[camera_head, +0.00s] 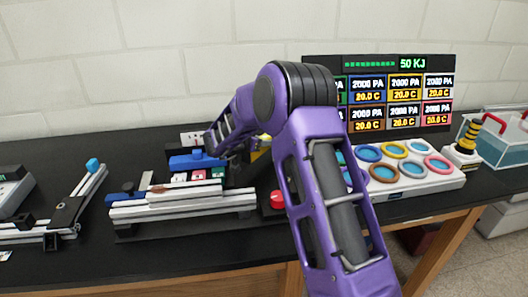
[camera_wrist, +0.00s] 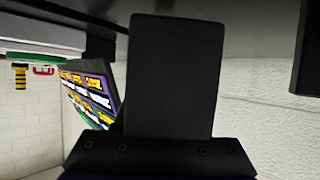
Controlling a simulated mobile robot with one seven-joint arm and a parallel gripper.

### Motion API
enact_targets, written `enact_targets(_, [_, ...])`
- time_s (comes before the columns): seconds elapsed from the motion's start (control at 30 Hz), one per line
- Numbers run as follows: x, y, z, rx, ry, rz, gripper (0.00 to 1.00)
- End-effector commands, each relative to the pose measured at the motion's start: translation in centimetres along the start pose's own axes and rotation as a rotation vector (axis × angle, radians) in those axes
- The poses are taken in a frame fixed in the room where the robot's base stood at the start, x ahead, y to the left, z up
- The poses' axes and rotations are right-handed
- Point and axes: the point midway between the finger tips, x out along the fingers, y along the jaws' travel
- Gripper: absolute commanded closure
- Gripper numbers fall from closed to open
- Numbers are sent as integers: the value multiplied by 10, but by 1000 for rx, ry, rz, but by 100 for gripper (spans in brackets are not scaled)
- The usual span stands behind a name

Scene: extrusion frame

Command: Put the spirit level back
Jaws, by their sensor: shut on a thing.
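A blue bar (camera_head: 196,161), which looks like the spirit level, shows in the head view above the back of the light metal extrusion frame (camera_head: 180,205). My gripper (camera_head: 216,153) is at the right end of this bar and shut on it. My own arm hides part of the grip. In the wrist view a dark finger (camera_wrist: 175,75) fills the middle, and the held part cannot be made out there. Small coloured blocks (camera_head: 198,176) sit on the frame just below the bar.
A panel of coloured rings (camera_head: 408,170) stands to the right under a display board (camera_head: 400,95). A yellow-black post (camera_head: 467,140) and a clear bin (camera_head: 505,145) are at far right. A red knob (camera_head: 277,198) is near my arm. Another metal rail (camera_head: 75,205) lies left.

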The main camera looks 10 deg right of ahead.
Motion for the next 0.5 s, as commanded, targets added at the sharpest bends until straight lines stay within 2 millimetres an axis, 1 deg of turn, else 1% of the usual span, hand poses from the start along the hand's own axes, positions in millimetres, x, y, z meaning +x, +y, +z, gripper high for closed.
enact_targets(0.23, [15, 0, 30, -1, -1, 1, 100])
enact_targets(0.5, [15, 0, 31, 1, 1, 0, 100])
